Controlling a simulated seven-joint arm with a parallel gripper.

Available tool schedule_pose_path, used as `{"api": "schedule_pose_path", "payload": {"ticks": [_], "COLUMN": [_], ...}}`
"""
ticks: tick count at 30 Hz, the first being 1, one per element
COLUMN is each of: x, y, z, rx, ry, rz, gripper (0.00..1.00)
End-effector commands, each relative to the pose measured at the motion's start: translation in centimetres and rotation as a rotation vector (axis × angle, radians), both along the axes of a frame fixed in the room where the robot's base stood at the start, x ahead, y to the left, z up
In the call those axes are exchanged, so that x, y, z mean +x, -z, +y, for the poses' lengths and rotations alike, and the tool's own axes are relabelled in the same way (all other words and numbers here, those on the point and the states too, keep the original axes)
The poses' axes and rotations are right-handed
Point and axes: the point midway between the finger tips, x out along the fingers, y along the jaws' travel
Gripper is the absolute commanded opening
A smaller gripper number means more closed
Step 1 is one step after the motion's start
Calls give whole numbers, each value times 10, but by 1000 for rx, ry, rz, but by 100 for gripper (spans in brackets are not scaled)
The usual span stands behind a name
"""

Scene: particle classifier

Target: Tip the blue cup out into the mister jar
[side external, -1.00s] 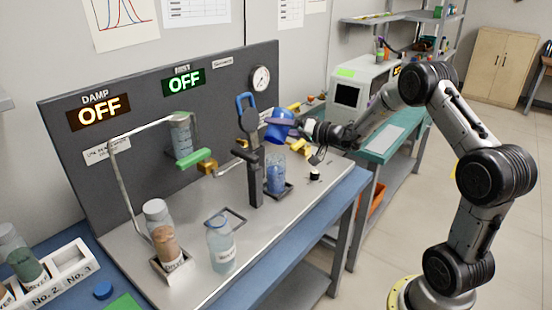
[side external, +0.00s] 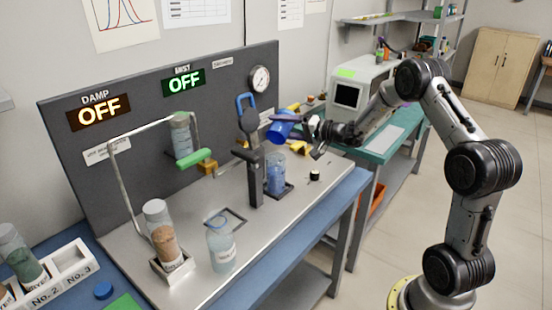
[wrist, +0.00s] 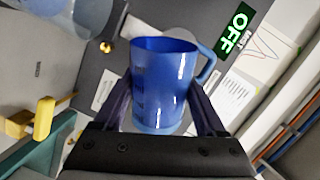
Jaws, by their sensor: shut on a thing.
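The blue cup (side external: 282,128) is tilted well over on its side above the clear jar with blue contents (side external: 275,180). My gripper (side external: 301,125) is shut on the cup, coming from the right. In the wrist view the cup (wrist: 163,85) sits between my two fingers, its handle to the right. I cannot tell whether anything is left in the cup. The jar stands upright in a square holder behind the black lever post, apart from the cup. Part of a clear vessel also shows at the wrist view's upper left (wrist: 62,15).
The black post with a blue-handled lever (side external: 248,140) stands just left of the cup. A dark panel (side external: 140,75) with OFF displays rises behind. A bottle of pale blue liquid (side external: 221,245) and a brown-filled jar (side external: 162,230) stand at front left.

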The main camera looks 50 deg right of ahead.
Motion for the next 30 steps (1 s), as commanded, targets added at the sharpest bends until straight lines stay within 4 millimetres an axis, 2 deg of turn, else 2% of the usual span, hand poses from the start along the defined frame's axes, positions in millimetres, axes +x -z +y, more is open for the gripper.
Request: {"api": "schedule_pose_path", "payload": {"ticks": [11,26,30], "x": [1,5,7], "y": [4,24,30], "z": [-5,-19,-29], "rx": [113,544,661], "ry": [0,1,1], "rz": [27,136,163], "gripper": [4,4,4]}}
